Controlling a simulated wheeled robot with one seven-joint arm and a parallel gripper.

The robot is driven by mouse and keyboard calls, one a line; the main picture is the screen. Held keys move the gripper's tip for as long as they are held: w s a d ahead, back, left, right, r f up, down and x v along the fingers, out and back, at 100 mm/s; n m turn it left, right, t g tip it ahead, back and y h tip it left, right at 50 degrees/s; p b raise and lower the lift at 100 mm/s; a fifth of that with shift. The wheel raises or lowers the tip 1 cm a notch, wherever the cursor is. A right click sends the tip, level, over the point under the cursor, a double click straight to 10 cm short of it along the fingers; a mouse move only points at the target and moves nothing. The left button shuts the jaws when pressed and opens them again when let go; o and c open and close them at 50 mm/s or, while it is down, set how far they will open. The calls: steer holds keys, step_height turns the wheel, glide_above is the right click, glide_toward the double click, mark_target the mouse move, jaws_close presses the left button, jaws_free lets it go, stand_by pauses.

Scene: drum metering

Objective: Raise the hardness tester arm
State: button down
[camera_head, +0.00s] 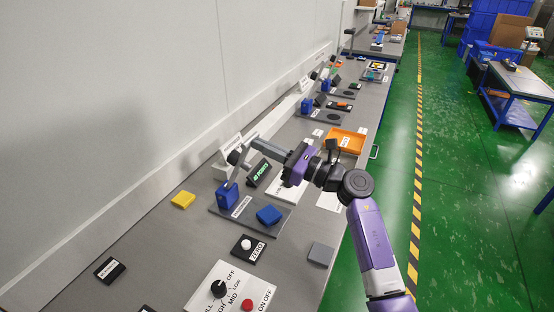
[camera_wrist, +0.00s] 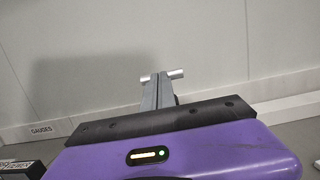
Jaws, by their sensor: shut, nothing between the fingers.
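My gripper (camera_head: 243,148) reaches left over the bench in the head view, with its fingers shut and empty. In the wrist view the grey fingers (camera_wrist: 158,92) lie together and point at the pale wall. A short silver bar (camera_wrist: 176,73) shows on both sides of their tips, crosswise to them. It looks like the tester arm's handle, but I cannot tell whether the fingers touch it. The pale device (camera_head: 221,171) just below the fingertips in the head view may be the hardness tester. My gripper hides part of it, so its arm's angle is unclear.
Near my gripper are a small display (camera_head: 261,173), a blue box (camera_head: 227,196) and a blue block (camera_head: 269,215) on a grey plate. A yellow block (camera_head: 183,200), a ZERO button (camera_head: 247,245) and an orange tray (camera_head: 347,141) are around. The wall runs close behind.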

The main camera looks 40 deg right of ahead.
steer(key=shift+w+a+r, duration=0.2)
steer(key=shift+w+r, duration=0.15)
steer(key=shift+w, duration=0.2)
steer(key=shift+w+a+r, duration=0.2)
steer(key=shift+w+r, duration=0.15)
steer(key=shift+w, duration=0.2)
